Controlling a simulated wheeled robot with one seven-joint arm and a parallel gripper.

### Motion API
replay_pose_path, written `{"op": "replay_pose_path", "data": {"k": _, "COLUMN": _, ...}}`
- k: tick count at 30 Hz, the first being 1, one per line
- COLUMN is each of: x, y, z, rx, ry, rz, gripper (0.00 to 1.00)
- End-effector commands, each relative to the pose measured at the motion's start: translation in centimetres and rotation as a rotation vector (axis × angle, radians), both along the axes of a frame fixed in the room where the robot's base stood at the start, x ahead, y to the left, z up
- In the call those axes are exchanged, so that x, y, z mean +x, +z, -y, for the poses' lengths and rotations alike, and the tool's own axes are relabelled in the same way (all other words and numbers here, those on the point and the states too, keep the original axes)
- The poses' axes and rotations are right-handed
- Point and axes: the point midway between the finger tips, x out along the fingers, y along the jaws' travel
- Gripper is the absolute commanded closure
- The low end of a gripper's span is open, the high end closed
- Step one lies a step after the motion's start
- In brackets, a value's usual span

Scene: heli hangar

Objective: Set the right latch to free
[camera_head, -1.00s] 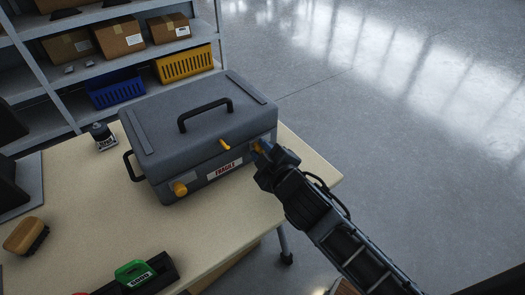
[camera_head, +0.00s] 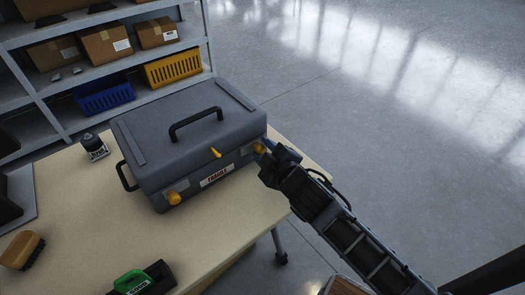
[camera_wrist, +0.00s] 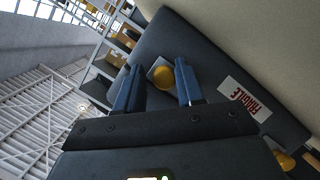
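A grey hard case (camera_head: 190,130) with a black top handle stands closed on the table. The right latch (camera_head: 259,148) is a yellow knob on a pale plate at the right end of the case's front. The left latch (camera_head: 174,198) is a similar yellow knob, and a yellow lever (camera_head: 215,152) sits between them. My gripper (camera_head: 265,147) is right at the right latch. In the wrist view, my gripper's blue fingers (camera_wrist: 160,72) are apart, with the right latch (camera_wrist: 162,76) showing in the gap. I see a gap beside the knob; contact is not clear.
A shelf (camera_head: 60,95) with boxes and baskets stands behind. Open floor (camera_head: 400,140) lies to the right.

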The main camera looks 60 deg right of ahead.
Motion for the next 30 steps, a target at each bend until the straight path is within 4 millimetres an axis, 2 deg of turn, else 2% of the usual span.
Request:
{"op": "replay_pose_path", "data": {"k": 1, "x": 0.0, "y": 0.0, "z": 0.0, "rx": 0.000, "ry": 0.001, "rz": 0.001, "gripper": 0.57}}
{"op": "replay_pose_path", "data": {"k": 4, "x": 0.0, "y": 0.0, "z": -0.1, "rx": 0.000, "ry": 0.002, "rz": 0.001, "gripper": 0.48}}
{"op": "replay_pose_path", "data": {"k": 14, "x": -0.4, "y": 0.1, "z": -0.4, "rx": 0.001, "ry": 0.004, "rz": 0.000, "gripper": 0.47}}
{"op": "replay_pose_path", "data": {"k": 24, "x": -4.6, "y": 1.4, "z": -2.8, "rx": 0.003, "ry": 0.001, "rz": 0.001, "gripper": 0.47}}
{"op": "replay_pose_path", "data": {"k": 30, "x": -6.2, "y": 2.0, "z": -3.7, "rx": 0.001, "ry": 0.003, "rz": 0.000, "gripper": 0.47}}
